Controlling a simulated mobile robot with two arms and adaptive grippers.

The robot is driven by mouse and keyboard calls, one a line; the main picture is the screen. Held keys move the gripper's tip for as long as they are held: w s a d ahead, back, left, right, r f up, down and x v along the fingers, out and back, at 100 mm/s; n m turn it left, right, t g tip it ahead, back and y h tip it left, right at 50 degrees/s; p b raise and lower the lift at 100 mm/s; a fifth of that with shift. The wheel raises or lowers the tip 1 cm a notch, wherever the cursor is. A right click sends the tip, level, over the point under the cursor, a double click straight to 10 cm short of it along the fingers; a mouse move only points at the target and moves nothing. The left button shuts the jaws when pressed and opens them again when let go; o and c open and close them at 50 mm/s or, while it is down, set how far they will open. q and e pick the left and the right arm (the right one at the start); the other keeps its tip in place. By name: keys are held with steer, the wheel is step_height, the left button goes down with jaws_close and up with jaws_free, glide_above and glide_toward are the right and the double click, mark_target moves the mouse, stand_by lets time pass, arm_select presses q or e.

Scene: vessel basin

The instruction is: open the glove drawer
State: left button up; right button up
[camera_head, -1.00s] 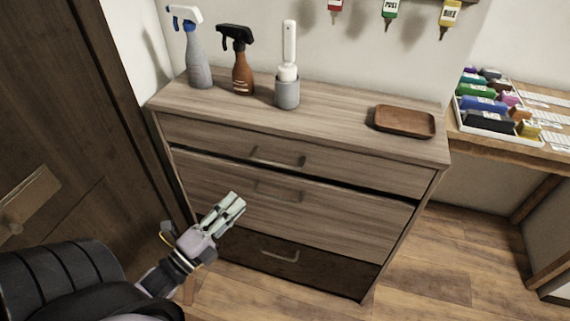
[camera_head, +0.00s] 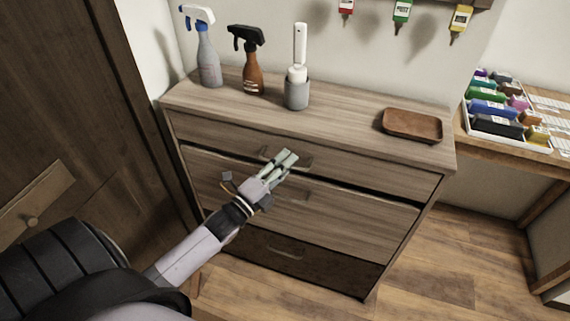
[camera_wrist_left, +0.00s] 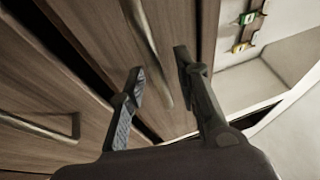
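A wooden chest has a top drawer (camera_head: 370,176), a middle drawer (camera_head: 340,214) and a darker bottom drawer (camera_head: 325,262). No label shows which is the glove drawer. My left gripper (camera_head: 287,158) is in front of the top drawer's bar handle (camera_head: 305,162) and partly hides it. In the left wrist view the fingers (camera_wrist_left: 158,68) are apart, with the top handle (camera_wrist_left: 148,38) lying between their tips. I cannot tell whether they touch it. The middle handle (camera_wrist_left: 42,130) shows at the left there. My right gripper is not in view.
On the chest stand a grey spray bottle (camera_head: 208,65), a brown spray bottle (camera_head: 252,78), a brush in a grey holder (camera_head: 297,94) and a brown tray (camera_head: 412,124). A dark wooden door (camera_head: 70,110) is at left. A side table (camera_head: 510,150) is at right.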

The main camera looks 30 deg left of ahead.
arm_select(q)
steer(key=shift+c, duration=0.6)
jaws_close()
stand_by(0.3)
